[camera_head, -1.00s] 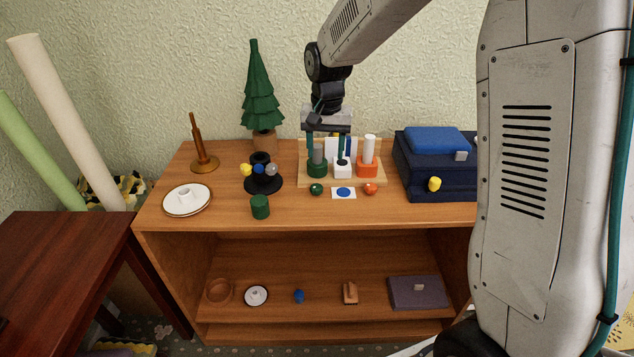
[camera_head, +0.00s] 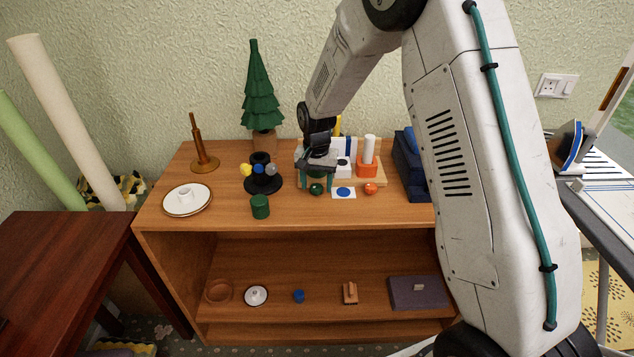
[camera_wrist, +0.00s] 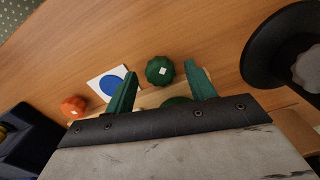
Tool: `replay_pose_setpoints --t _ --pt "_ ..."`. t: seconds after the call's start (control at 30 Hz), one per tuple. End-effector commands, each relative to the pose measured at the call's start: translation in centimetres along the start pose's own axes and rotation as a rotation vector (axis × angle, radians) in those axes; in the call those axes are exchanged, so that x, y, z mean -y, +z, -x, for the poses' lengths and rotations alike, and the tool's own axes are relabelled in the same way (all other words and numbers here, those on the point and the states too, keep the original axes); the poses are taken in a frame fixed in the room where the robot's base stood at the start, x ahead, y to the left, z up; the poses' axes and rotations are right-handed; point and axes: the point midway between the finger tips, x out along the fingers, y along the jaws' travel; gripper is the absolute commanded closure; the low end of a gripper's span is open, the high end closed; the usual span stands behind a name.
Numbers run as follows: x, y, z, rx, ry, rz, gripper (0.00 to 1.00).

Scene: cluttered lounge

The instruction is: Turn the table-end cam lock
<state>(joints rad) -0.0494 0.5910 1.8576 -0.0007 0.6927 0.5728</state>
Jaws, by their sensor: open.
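Two small round knobs sit at the front edge of a wooden board (camera_head: 376,182) and look like the cam locks. The green knob (camera_head: 316,189) is at the left end, nearer the dark side table; the orange-red knob (camera_head: 370,189) is at the right end. My gripper (camera_head: 317,184) is open and points down at the green knob. In the wrist view, the green knob (camera_wrist: 160,70), with a white square mark, shows between my two green fingertips (camera_wrist: 160,76); contact cannot be told. My gripper hides the green holder behind the knob in the head view.
A white card with a blue dot (camera_head: 343,193) lies between the knobs. A black stand with coloured balls (camera_head: 263,184) is close left, with a green cylinder (camera_head: 260,207) before it. The orange holder (camera_head: 367,168) and dark blue box (camera_head: 408,170) are right. The front strip is mostly clear.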

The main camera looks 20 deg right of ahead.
Motion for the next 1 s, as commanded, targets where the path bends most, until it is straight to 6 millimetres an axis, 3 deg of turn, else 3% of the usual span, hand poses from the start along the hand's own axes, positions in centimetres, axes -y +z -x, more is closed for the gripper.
replay_pose_setpoints --t 0.2,0.37,0.4,0.73,1.0 --pt "0.01 0.02 -0.05 0.000 0.000 0.000 0.45" --pt "0.00 0.02 -0.04 0.000 0.000 0.000 0.87" --pt "0.00 0.02 -0.03 0.000 0.000 0.000 0.90" --pt "-0.02 0.02 -0.02 0.000 0.000 0.038 0.90" --pt "-0.01 0.02 -0.02 0.001 0.000 0.198 0.90"
